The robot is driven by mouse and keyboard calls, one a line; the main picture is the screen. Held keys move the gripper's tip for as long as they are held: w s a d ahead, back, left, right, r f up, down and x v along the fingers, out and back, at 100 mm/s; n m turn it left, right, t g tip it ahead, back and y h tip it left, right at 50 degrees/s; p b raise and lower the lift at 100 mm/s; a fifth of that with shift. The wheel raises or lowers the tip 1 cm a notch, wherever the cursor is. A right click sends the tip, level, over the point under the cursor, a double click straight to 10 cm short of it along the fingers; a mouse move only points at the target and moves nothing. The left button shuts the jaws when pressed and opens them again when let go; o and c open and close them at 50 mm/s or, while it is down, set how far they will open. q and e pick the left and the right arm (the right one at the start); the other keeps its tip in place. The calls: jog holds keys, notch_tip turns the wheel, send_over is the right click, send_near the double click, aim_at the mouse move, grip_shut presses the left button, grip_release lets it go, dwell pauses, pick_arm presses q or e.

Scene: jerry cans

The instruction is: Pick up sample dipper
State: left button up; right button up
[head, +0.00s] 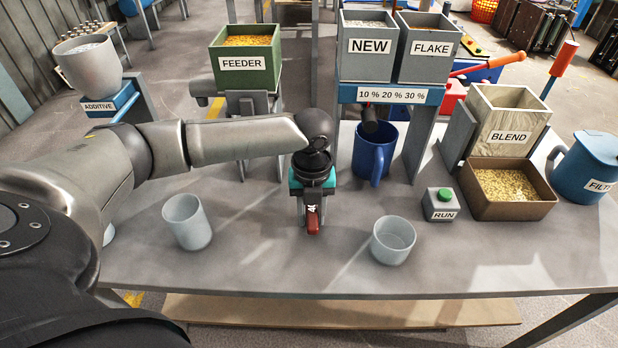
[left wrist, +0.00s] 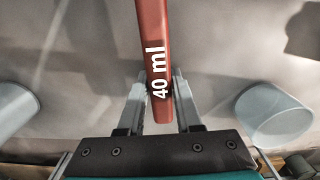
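The sample dipper (left wrist: 157,60) shows as a red handle marked "40 ml" in the left wrist view; its cup is not seen. In the head view its red end (head: 313,221) shows just below my left gripper (head: 312,206), over the middle of the table. In the left wrist view the two grey fingers of my left gripper (left wrist: 160,90) lie close along both sides of the handle, with no clear gap at the tips. My right gripper is not in view.
Pale cups stand left (head: 187,222) and right (head: 393,240) of the dipper on the grey table (head: 260,265). A blue mug (head: 373,150) stands behind it, under the bin stand. A RUN button box (head: 439,205) and a grain tray (head: 507,207) are at right. The front edge is clear.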

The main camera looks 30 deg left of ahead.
pick_arm(q)
grip_shut()
jog(key=shift+r, duration=0.15)
dwell(0.4)
